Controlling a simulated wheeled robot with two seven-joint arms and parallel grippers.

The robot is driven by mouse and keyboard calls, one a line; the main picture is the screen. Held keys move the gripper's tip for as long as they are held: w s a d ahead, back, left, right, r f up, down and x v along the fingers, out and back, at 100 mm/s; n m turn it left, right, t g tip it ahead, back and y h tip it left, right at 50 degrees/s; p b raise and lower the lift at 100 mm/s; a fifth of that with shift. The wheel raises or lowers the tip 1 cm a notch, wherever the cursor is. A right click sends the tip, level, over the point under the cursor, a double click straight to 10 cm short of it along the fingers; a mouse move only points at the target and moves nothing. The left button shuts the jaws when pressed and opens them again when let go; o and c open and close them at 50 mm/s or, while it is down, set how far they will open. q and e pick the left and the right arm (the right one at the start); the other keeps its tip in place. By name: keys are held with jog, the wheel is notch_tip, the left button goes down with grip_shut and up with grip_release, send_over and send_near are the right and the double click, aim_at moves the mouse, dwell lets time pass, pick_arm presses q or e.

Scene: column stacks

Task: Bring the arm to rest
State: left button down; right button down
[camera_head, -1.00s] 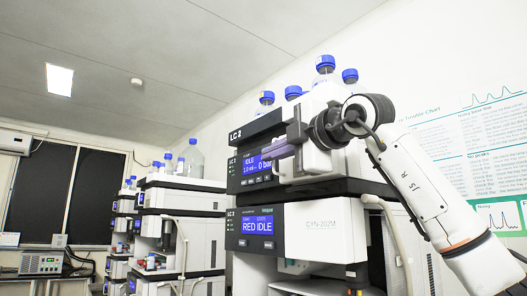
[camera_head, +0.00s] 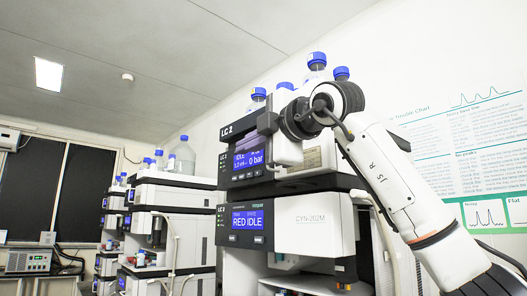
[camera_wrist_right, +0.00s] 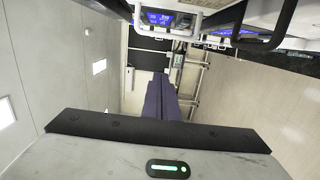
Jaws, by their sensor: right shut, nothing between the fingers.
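My right arm (camera_head: 400,190) comes in from the lower right of the head view and is raised in front of the LC 2 stack. Its wrist is bent, with the right gripper (camera_head: 268,123) beside the upper unit's display. I cannot tell how far the gripper is from the unit's front. My left gripper is not in view.
The LC 2 upper unit (camera_head: 240,178) stands on a lower unit (camera_head: 305,238) reading RED IDLE. Blue-capped bottles (camera_head: 316,66) stand on top. More column stacks (camera_head: 172,194) stand to the left. A wall chart (camera_head: 470,150) hangs behind my arm. The space left of the gripper looks open.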

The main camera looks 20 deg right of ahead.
jog(key=s+a+b, duration=0.1)
jog(key=s+b, duration=0.2)
jog(key=s, duration=0.6)
jog(key=shift+s, duration=0.4)
jog(key=shift+a, duration=0.15)
